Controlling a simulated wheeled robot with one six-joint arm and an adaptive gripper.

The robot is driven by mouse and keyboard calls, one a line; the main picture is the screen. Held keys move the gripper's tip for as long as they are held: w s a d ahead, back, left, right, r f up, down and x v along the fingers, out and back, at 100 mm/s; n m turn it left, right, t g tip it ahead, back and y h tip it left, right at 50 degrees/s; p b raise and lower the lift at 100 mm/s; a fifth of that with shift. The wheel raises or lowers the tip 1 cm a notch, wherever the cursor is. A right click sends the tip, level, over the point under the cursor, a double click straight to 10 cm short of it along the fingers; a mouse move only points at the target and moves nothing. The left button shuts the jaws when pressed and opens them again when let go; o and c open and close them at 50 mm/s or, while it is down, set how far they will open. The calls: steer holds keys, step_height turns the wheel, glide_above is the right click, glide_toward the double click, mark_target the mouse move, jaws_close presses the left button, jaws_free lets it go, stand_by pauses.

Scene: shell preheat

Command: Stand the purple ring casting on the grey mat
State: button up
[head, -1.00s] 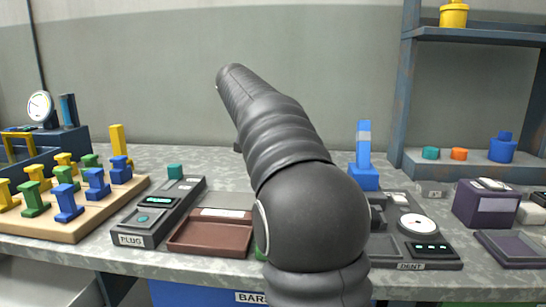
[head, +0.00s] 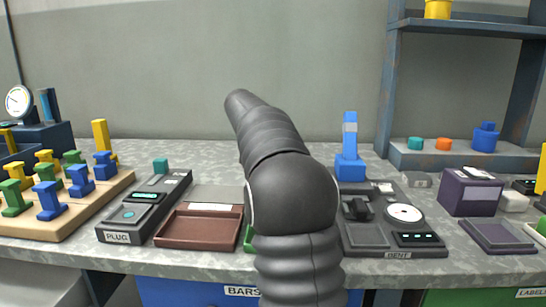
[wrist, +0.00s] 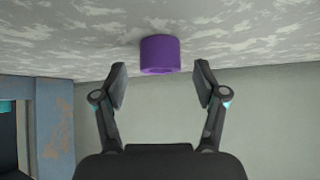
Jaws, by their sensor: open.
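The purple ring casting (wrist: 160,54) rests on the speckled counter in the wrist view, which looks upside down. My gripper (wrist: 161,75) is open, its two fingers spread to either side of the ring in the picture. The ring appears just beyond the fingertips, and I see no contact. In the head view my arm hides both the ring and my gripper. I cannot pick out a grey mat for certain; a dark-framed pad with a purple-grey face (head: 498,235) lies at the right front of the counter.
A wooden board (head: 60,222) with several coloured castings stands at left. A PLUG unit (head: 145,210), brown tray (head: 200,228) and DENT gauge (head: 390,225) line the front. A blue post (head: 349,150), purple box (head: 468,192) and shelf (head: 400,155) stand farther right.

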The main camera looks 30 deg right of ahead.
steer(key=x, duration=0.2)
steer(key=shift+w+d+f, duration=0.15)
steer(key=shift+d+f, duration=0.05)
steer(key=shift+d, duration=0.05)
jaws_close()
steer(key=shift+r, duration=0.1)
